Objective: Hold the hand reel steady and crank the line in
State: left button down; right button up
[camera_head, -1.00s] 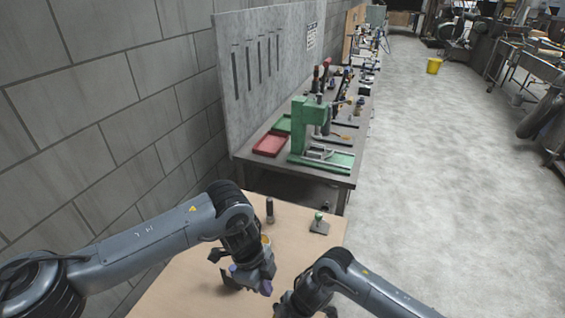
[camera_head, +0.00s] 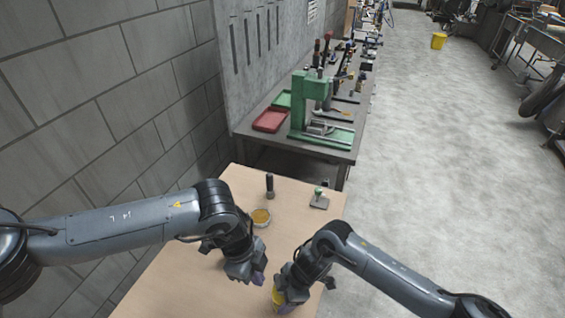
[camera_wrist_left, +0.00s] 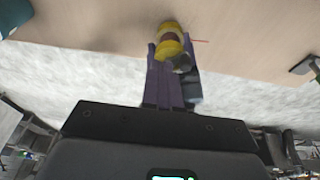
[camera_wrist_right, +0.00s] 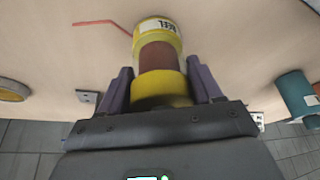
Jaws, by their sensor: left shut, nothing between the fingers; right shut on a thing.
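The hand reel (camera_wrist_right: 156,56) is a yellow spool with a brown middle and a labelled end. A thin red line (camera_wrist_right: 100,23) runs from it over the table in the right wrist view. My right gripper (camera_head: 281,290) is shut on the reel, one purple finger on each side. My left gripper (camera_head: 256,279) is just left of the reel in the head view, its fingers shut and empty. The left wrist view shows the reel (camera_wrist_left: 170,36) beyond the left fingertips, with a small grey part (camera_wrist_left: 182,63) beside it, perhaps the crank. Whether the left fingers touch it is unclear.
A teal cylinder (camera_wrist_right: 294,92) lies right of the reel. A workbench with a green press (camera_head: 305,105) stands behind.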

pick_arm(q)
jog(key=shift+f, duration=2.25)
jog(key=shift+d, duration=0.65)
jog(key=shift+w, duration=0.6)
jog(key=shift+w+d, duration=0.3)
jog(key=shift+w, duration=0.2)
jog(key=shift+w+d, duration=0.25)
jog(key=shift+w, duration=0.25)
pick_arm(e)
jog(key=shift+s, duration=0.1)
pick_arm(q)
jog(key=shift+w, duration=0.1)
pick_arm(e)
jog(key=shift+a, duration=0.1)
pick_arm(q)
jog(key=shift+w+d+r, duration=0.1)
jog(key=shift+d+r, duration=0.05)
jog(key=shift+d, duration=0.15)
pick_arm(e)
jog(key=shift+s+a, duration=0.1)
jog(key=shift+a, duration=0.05)
pick_arm(q)
jog(key=shift+w+a+r, duration=0.1)
jog(key=shift+w+a, duration=0.05)
jog(key=shift+a, duration=0.1)
